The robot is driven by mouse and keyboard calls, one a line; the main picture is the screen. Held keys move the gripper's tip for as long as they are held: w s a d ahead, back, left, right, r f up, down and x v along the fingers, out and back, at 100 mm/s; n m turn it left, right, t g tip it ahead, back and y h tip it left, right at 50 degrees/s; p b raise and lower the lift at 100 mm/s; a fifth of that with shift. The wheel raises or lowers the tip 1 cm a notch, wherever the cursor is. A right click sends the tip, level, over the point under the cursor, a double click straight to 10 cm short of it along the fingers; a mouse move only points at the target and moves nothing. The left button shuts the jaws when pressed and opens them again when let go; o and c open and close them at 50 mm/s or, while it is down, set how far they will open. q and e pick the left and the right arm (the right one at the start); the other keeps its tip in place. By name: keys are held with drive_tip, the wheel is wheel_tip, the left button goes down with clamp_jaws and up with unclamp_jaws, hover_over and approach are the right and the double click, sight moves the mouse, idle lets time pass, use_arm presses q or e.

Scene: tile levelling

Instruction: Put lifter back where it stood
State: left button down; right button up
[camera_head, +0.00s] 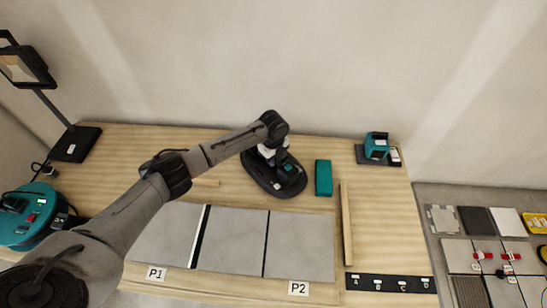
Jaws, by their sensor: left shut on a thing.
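The lifter (288,176) is a dark tool with small teal parts, standing on or forming part of a dark oval base near the back middle of the wooden bench. My left gripper (272,158) reaches in from the left, points down over it and is shut on the lifter. The wrist hides the fingertips and part of the lifter, so I cannot tell whether it touches the bench. Three grey tiles (234,240) lie in a row in front, with labels P1 (156,274) and P2 (298,288). My right gripper is not in view.
A teal block (323,178) lies just right of the lifter, and a wooden strip (346,225) lies beyond it. A teal device (376,147) stands at the back right. A lamp (75,143) and teal machine (30,215) are at left. A lettered black strip (388,283) lies front right.

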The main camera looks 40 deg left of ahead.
use_arm(q)
drive_tip(key=shift+f, duration=0.2)
idle(0.3)
drive_tip(key=c, duration=1)
unclamp_jaws()
drive_tip(key=shift+o, duration=0.8)
drive_tip(key=shift+f, duration=0.1)
wheel_tip(320, 180, up, 14)
drive_tip(key=p, duration=0.2)
